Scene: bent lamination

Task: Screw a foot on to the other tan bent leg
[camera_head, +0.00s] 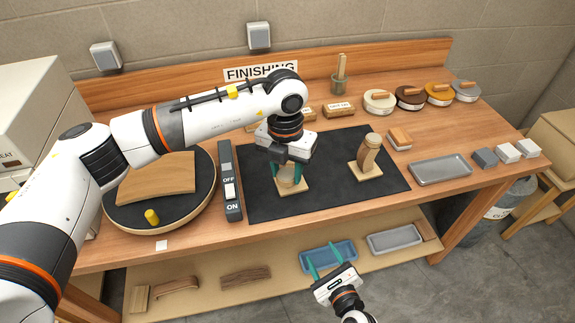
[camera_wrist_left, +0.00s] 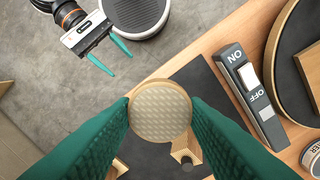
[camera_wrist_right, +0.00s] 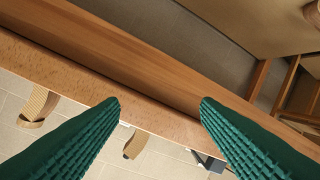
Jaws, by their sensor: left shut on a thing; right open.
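My left gripper (camera_head: 285,172) is shut on a round, pale foot with a patterned face. The foot (camera_wrist_left: 160,112) sits between the fingertips in the left wrist view. It is over a square tan base (camera_head: 293,188) on the black mat, where one tan bent leg stands. That leg is mostly hidden by my gripper, so I cannot tell whether the foot touches it. The other tan bent leg (camera_head: 367,158) stands on its own base to the right, with a round piece on top. My right gripper (camera_head: 317,241) is open and empty in front of the bench, above the lower shelf.
The black mat (camera_head: 330,200) has bare room around both bases. A switch box (camera_head: 229,190) and a round turntable (camera_head: 125,212) are on the left. A grey tray (camera_head: 440,170) and several blocks are on the right. A blue tray (camera_head: 345,255) is on the lower shelf.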

